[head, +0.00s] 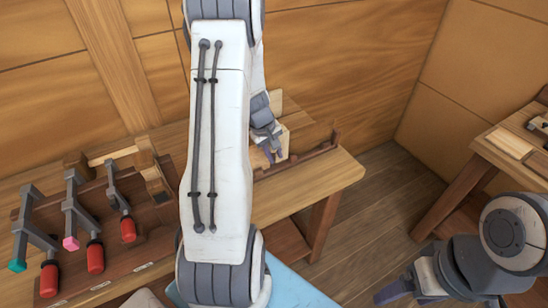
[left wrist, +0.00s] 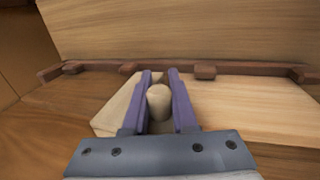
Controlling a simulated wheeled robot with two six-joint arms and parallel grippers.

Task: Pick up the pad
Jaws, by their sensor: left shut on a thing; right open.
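The pad appears to be a pale, wood-coloured block with a rounded knob on it. In the left wrist view the pale block (left wrist: 113,112) shows left of the fingers, and the knob (left wrist: 159,101) is between them. My left gripper (left wrist: 160,92) is shut on that knob. In the head view my left gripper (head: 273,155) is over the far right part of the bench, and a pale piece (head: 284,141) shows beside it. Whether the pad touches the bench is unclear. My right gripper (head: 394,291) is open, low at the right, partly hidden.
Several clamps with red handles (head: 95,258) stand on a rack on the bench's left.

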